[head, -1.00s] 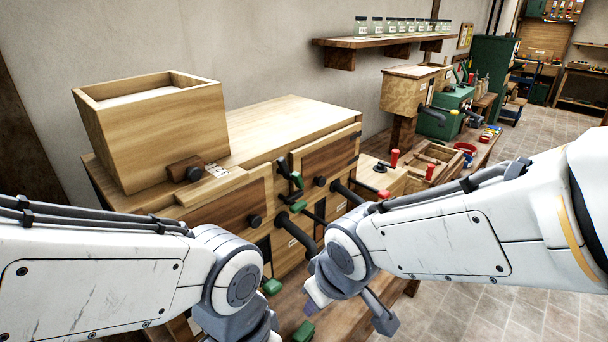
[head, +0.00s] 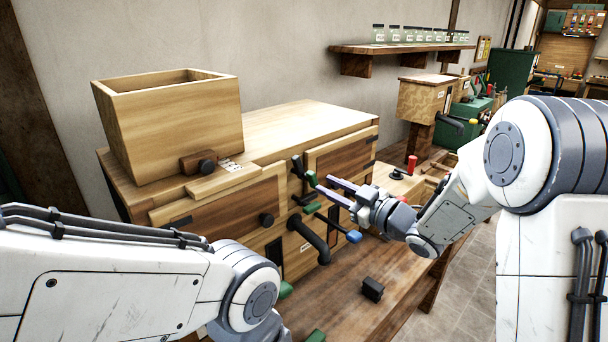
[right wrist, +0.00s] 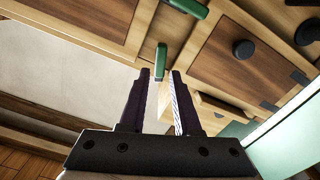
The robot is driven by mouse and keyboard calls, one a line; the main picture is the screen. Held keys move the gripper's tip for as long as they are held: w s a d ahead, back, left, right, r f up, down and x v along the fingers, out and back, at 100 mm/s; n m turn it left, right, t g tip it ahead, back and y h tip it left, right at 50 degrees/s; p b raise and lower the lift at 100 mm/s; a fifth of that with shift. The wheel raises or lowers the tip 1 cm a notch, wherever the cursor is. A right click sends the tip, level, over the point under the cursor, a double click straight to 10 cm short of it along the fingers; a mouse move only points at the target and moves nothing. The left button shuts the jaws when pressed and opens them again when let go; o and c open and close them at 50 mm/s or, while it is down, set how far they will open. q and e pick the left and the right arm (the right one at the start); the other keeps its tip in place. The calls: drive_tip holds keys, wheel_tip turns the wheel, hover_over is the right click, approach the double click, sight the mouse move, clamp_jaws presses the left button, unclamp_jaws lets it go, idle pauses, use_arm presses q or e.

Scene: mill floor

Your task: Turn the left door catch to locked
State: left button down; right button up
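The wooden cabinet has a left door (head: 225,212) with a black knob and a right door (head: 345,152). Dark catches with green handles sit between the doors: an upper one (head: 311,178) and a lower one (head: 311,208). I cannot tell for sure which belongs to the left door. My right gripper (head: 323,183) is open and empty, with its fingertips close to the upper green handle. In the right wrist view, a green handle (right wrist: 161,60) shows ahead, its near end between the open fingertips (right wrist: 160,75); contact is not clear. My left gripper is out of view.
A wooden hopper box (head: 170,130) stands on the cabinet. A thick dark handle (head: 310,240) and a blue-ended lever (head: 353,237) stick out below the catches. A small black block (head: 373,289) lies on the bench (head: 345,305).

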sight(304, 174)
drive_tip(key=p+x, duration=0.2)
drive_tip(key=x, duration=0.6)
drive_tip(key=shift+w+a+p, duration=0.2)
drive_tip(key=shift+a+p, duration=0.1)
clamp_jaws()
